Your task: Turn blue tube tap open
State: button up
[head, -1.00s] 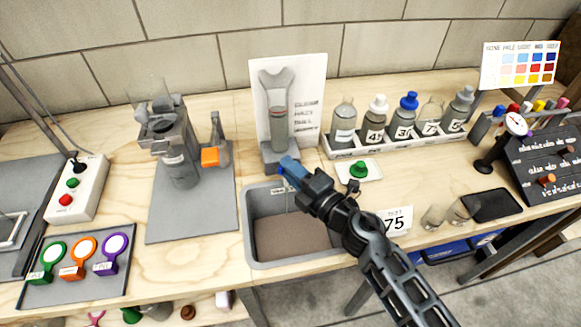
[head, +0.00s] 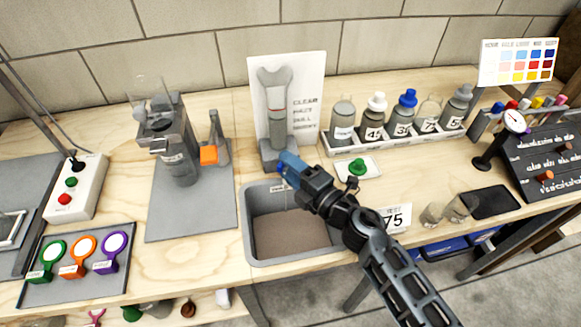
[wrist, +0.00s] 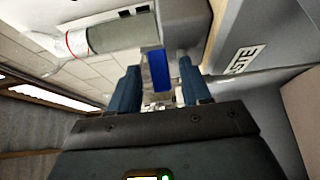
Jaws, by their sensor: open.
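The clear tube (head: 278,112) stands upright in a grey holder before a white backing card, at the sink's back edge. It shows sideways, with a red mark, in the wrist view (wrist: 118,38). The blue tap (wrist: 158,70) is a flat blue lever below the tube's end. It appears between the two blue fingers of my gripper (wrist: 159,82), with a gap visible at each side. How deep it sits between the fingers I cannot tell. In the head view my gripper (head: 288,166) is open at the tube's foot and hides the tap.
A grey sink (head: 252,250) lies below my gripper. A rack (head: 405,142) of several bottles and a green-knobbed item (head: 357,168) stand to the right. A grey device (head: 176,150) stands to the left.

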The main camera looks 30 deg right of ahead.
notch_tip(320, 180, up, 4)
jog(key=p, duration=0.3)
jog(key=shift+r, duration=0.15)
jog(key=o, duration=0.5)
jog(key=d+r, duration=0.1)
jog(key=s+d+r+p, duration=0.1)
jog(key=shift+s+d, duration=0.1)
jog(key=shift+d, duration=0.2)
jog(key=shift+s+d+r, duration=0.55)
jog(key=shift+d+r, duration=0.05)
jog(key=shift+d, duration=0.1)
jog(key=c, duration=0.5)
jog(key=s+d+r+p, duration=0.1)
jog(key=s+d+r, duration=0.2)
jog(key=d, duration=0.3)
jog(key=shift+s+r, duration=0.25)
jog(key=shift+s, duration=0.2)
